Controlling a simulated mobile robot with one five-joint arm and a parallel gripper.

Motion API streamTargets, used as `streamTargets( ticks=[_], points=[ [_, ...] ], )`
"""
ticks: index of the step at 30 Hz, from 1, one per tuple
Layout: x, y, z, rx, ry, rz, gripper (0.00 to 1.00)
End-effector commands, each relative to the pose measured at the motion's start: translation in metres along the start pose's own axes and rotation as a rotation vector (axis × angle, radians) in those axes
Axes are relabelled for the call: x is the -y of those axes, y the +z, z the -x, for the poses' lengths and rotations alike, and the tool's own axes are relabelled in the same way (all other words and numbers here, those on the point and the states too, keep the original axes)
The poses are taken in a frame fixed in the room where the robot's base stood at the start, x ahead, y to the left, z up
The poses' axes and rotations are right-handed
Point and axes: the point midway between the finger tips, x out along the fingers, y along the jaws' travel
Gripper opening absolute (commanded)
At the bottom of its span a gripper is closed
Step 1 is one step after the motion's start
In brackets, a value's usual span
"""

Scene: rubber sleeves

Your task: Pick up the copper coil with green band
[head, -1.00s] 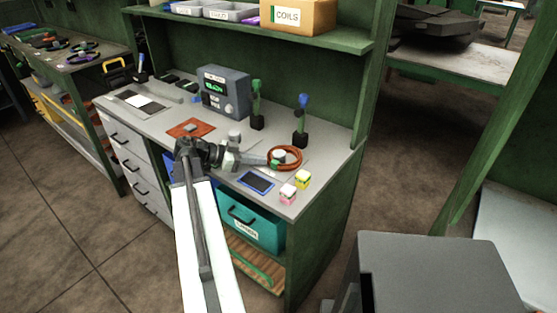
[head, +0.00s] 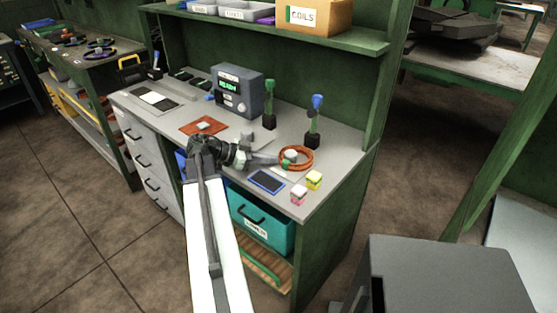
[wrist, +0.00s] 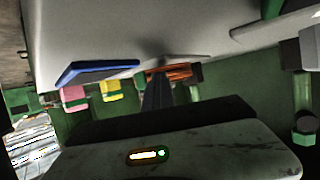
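The copper coil (head: 297,158) is an orange ring lying flat near the right end of the grey workbench (head: 345,142). A small green patch shows at its left side, and a pale object shows within the ring. My gripper (head: 272,160) is low over the bench at the coil's left edge, seeming to touch or overlap it. In the wrist view the coil (wrist: 178,73) shows edge-on just beyond a dark tapered finger, with dark and green pieces at its sides. The fingers' gap is not clear, and I cannot tell whether they hold the coil.
A blue-edged pad (head: 266,181) and pink (head: 299,196) and yellow (head: 314,180) blocks lie in front of the coil. Black-based stands with green (head: 269,105) and blue (head: 315,122) tops stand behind it. A grey device (head: 237,90) and an orange mat (head: 203,126) are farther left.

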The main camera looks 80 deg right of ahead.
Motion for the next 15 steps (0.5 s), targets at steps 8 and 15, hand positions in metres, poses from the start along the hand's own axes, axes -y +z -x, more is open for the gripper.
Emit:
streamTargets(
  ticks=[8, 15],
  points=[
    [0.0, -0.034, 0.014, -0.001, 0.0, 0.0, 0.0],
    [0.0, -0.079, 0.033, 0.0, 0.0, 0.0, 0.0]
  ],
)
